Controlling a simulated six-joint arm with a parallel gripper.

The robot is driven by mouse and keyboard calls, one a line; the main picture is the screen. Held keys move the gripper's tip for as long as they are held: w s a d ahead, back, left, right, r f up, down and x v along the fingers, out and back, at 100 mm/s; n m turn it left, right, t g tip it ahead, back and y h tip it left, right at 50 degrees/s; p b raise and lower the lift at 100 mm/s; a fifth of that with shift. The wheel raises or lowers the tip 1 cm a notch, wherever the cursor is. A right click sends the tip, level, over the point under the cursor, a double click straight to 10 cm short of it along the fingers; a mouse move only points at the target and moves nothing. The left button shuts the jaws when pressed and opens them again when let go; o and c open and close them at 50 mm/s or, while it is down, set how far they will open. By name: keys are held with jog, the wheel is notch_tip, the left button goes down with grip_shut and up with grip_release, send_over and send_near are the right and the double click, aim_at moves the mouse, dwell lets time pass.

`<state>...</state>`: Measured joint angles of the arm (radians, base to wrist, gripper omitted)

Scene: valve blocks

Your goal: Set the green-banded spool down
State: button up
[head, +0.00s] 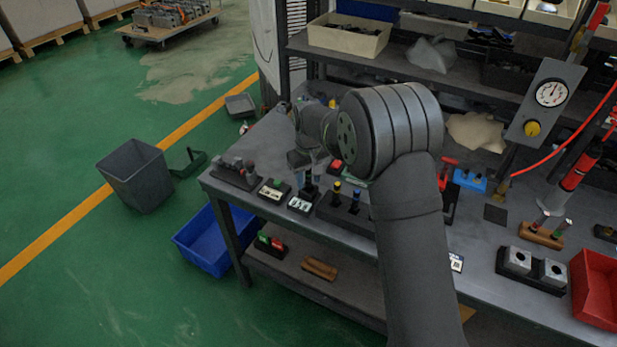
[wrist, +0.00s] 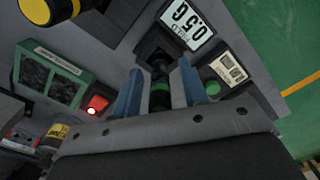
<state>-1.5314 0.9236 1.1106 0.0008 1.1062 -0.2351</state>
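The green-banded spool (wrist: 160,99) is dark with a green band, and sits between my gripper's two blue-grey fingers in the wrist view. I cannot tell whether the spool's lower end touches anything.
A small unit with a green button (wrist: 208,88) is close to the right finger. A red-lit button (wrist: 97,104) and a green-framed box (wrist: 50,75) are to the left. In the head view, a block with yellow and blue-topped spools (head: 345,204) stands right of my gripper.

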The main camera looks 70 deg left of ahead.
notch_tip(320, 180, up, 12)
jog(key=shift+r, duration=0.15)
dwell(0.3)
notch_tip(320, 180, down, 12)
jog(key=shift+r, duration=1.75)
jog(key=shift+f, duration=0.1)
